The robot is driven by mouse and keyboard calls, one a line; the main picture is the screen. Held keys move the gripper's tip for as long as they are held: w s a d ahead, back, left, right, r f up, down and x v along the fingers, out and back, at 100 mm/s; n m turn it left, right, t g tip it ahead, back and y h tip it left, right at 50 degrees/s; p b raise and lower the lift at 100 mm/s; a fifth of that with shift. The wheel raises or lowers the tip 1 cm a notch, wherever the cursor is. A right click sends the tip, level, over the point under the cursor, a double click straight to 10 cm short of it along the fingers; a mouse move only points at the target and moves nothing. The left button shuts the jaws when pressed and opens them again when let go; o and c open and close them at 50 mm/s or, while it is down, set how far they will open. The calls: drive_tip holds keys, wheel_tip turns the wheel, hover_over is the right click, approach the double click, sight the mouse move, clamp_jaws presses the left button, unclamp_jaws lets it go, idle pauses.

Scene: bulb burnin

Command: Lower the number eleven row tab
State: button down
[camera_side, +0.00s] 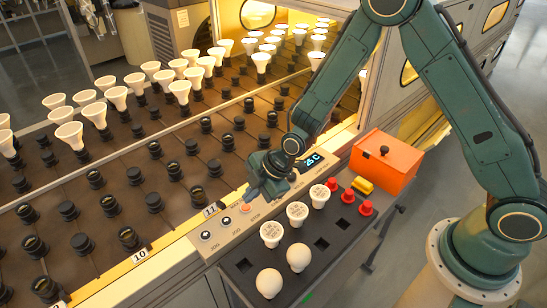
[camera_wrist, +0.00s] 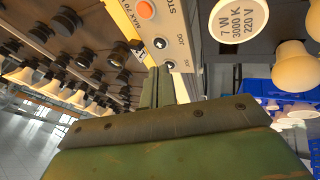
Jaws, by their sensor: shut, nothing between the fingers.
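The number 11 tab (camera_side: 211,210) is a small white plate with black digits on the yellow front rail of the socket bed, in the side view. It appears upright, but its exact tilt is too small to tell. My gripper (camera_side: 256,195) is above the control panel, to the right of the tab and apart from it. In the wrist view my gripper (camera_wrist: 158,75) shows two narrow fingers shut together and empty, pointing toward the panel's jog buttons. The tab's number cannot be read in the wrist view.
The control panel (camera_side: 225,233) has jog buttons and an orange stop button (camera_side: 245,208). A number 10 tab (camera_side: 139,256) is farther left on the rail. Black sockets fill the bed behind. A dark tray (camera_side: 321,244) with white bulbs and an orange box (camera_side: 385,165) stand right.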

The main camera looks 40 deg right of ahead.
sight(215, 211)
drive_tip(key=x, duration=0.7)
drive_tip(key=shift+w+f, duration=0.35)
drive_tip(key=shift+w, duration=0.45)
drive_tip(key=shift+w+f, duration=0.2)
drive_tip(key=shift+w, duration=0.35)
drive_tip(key=shift+w+f, duration=0.2)
drive_tip(key=shift+w, duration=0.35)
drive_tip(key=shift+w+r+m+g, duration=0.1)
drive_tip(key=shift+w+m+g, duration=0.1)
drive_tip(key=shift+g, duration=0.5)
drive_tip(key=shift+w+r+m+g, duration=0.1)
drive_tip(key=shift+w+r+g, duration=0.1)
drive_tip(key=shift+g, duration=0.5)
